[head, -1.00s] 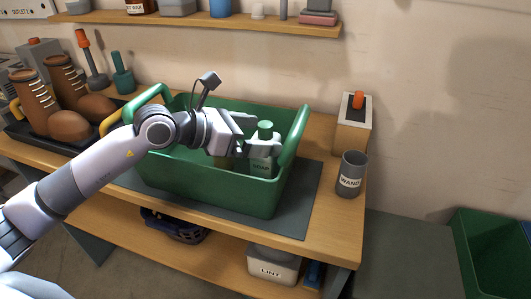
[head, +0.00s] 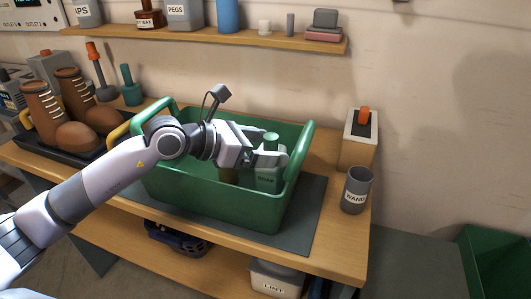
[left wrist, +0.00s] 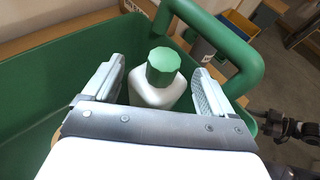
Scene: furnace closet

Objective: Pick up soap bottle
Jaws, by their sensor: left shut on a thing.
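The soap bottle (head: 267,179) is pale, with a green cap and a SOAP label. It stands upright inside the green tote (head: 215,205) near its right end. My left gripper (head: 270,158) reaches in from the left over the tote and is shut on the bottle just below the cap. In the left wrist view the bottle (left wrist: 155,95) sits between the two fingers (left wrist: 155,88), with the tote's handle (left wrist: 225,50) close to its right. The bottle's base is hidden by the tote wall. My right gripper is not in view.
A brown thing beside the bottle is mostly hidden. The tote stands on a dark mat (head: 305,225) on the wooden bench. A grey WAND cup (head: 356,190) and a box with an orange-topped switch (head: 359,140) are to the right. Boots (head: 75,125) stand left. A shelf (head: 200,36) runs above.

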